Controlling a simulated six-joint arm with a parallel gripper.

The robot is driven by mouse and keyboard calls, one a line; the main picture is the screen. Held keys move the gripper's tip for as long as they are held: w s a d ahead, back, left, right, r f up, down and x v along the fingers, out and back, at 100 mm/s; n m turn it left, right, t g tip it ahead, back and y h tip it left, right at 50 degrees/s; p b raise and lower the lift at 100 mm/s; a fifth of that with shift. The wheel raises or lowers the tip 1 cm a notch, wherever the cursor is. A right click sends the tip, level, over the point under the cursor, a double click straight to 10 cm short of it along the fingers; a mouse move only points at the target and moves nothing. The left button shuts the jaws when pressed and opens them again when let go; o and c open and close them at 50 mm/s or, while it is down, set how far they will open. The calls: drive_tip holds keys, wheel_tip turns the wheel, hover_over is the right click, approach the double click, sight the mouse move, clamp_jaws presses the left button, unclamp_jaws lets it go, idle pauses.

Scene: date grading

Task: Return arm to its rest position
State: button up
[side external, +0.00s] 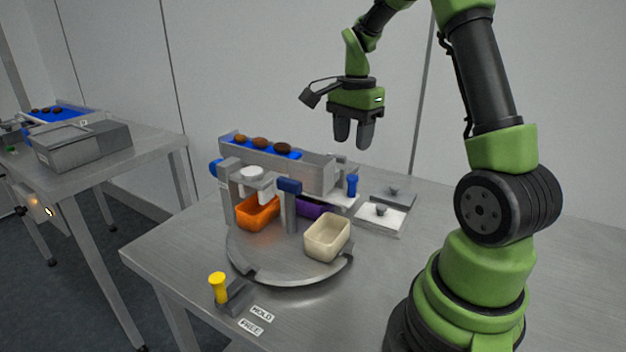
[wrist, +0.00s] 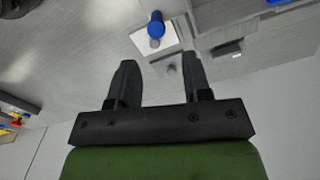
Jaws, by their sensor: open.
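My gripper (side external: 353,136) is raised in the air above the back of the table, pointing down. Its two dark fingers are apart with nothing between them. In the wrist view the gripper (wrist: 158,85) shows the same open gap, with the table surface beyond. My green and black arm rises from its base at the right and bends over to the gripper.
A round turntable (side external: 290,270) carries orange (side external: 258,215), purple (side external: 312,208) and cream (side external: 327,238) bins. Behind it, a blue conveyor (side external: 262,148) holds several dates. A yellow-knobbed lever (side external: 218,286) stands in front by HOLD and FREE labels. Space around the gripper is clear.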

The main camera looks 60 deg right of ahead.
drive_tip(key=s+a+r+n+t+y, duration=0.1)
drive_tip(key=s+a+r+n+t, duration=0.2)
drive_tip(key=s+a+r+n, duration=0.2)
drive_tip(key=s+a+r+n+t+y, duration=0.1)
drive_tip(key=s+a+r+n+t, duration=0.3)
drive_tip(key=a+n, duration=0.8)
drive_tip(key=s+a+r, duration=0.1)
drive_tip(key=a, duration=0.4)
drive_tip(key=shift+s+a, duration=0.25)
drive_tip(key=shift+s, duration=0.15)
